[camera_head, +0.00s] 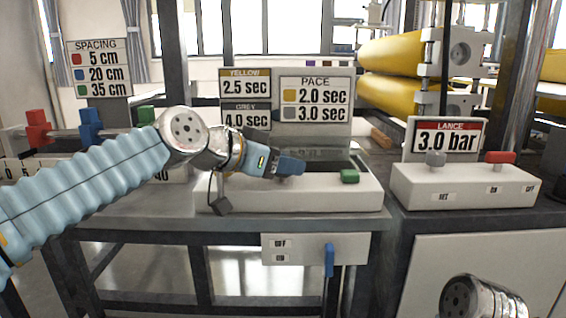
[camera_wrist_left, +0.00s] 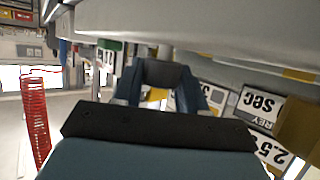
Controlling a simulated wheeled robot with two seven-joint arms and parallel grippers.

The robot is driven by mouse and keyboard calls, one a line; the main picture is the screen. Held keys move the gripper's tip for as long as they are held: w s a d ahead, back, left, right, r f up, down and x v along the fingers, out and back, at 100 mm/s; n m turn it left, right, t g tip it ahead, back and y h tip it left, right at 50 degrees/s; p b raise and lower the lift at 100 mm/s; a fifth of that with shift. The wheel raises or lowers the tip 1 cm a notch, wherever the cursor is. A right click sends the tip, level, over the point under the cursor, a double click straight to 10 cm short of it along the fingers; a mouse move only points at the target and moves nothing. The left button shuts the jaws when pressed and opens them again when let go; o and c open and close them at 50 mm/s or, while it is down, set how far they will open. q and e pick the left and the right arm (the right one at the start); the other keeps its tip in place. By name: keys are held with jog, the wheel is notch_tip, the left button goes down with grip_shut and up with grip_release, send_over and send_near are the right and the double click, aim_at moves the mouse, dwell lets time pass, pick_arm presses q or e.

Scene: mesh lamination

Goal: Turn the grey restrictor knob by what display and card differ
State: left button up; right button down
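The display (camera_head: 246,102) reads yellow 2.5 sec and grey 4.0 sec. The PACE card (camera_head: 316,99) reads yellow 2.0 sec and grey 3.0 sec. My left gripper (camera_head: 290,166) reaches in from the left, low over the white control box (camera_head: 330,195) under these signs. In the left wrist view, a dark grey block, apparently the grey restrictor knob (camera_wrist_left: 164,73), sits between the two blue fingers. Both fingers look flush against its sides. In the head view the gripper hides this knob. My right gripper is out of view; only part of that arm shows at bottom right.
A green knob (camera_head: 350,176) stands at the box's right end. A LANCE box (camera_head: 465,185) with grey and red knobs stands further right, its sign reading 3.0 bar. A blue lever (camera_head: 329,260) hangs below. The SPACING card (camera_head: 100,68) and coloured sliders are at left.

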pick_arm(q)
jog(key=c, duration=0.3)
jog(key=shift+r+n+t+y+p, duration=0.25)
jog(key=shift+n+t+y+p, duration=0.4)
jog(key=shift+p, duration=0.4)
jog(key=shift+s+d+n+t+y+p, duration=0.1)
jog(key=shift+n+t+y+p, duration=0.35)
jog(key=shift+n+y, duration=0.15)
jog(key=shift+f+n+y, duration=0.2)
jog(key=shift+n+y, duration=0.05)
jog(key=shift+n, duration=0.2)
jog(key=n+t+y+b, duration=0.1)
jog(key=n+y+b, duration=0.1)
jog(key=b, duration=0.1)
jog(key=n+t+y+b, duration=0.1)
jog(key=n+y+b, duration=0.1)
jog(key=b, duration=0.1)
jog(key=shift+f+y+b, duration=0.3)
jog(key=shift+f+b, duration=0.05)
jog(key=shift+r+n+t+y+b, duration=0.15)
jog(key=shift+n+t+y+b, duration=0.25)
jog(key=shift+n+y, duration=0.4)
jog(key=shift+r+n+y, duration=0.1)
jog(key=shift+n+y, duration=0.7)
jog(key=shift+y, duration=0.4)
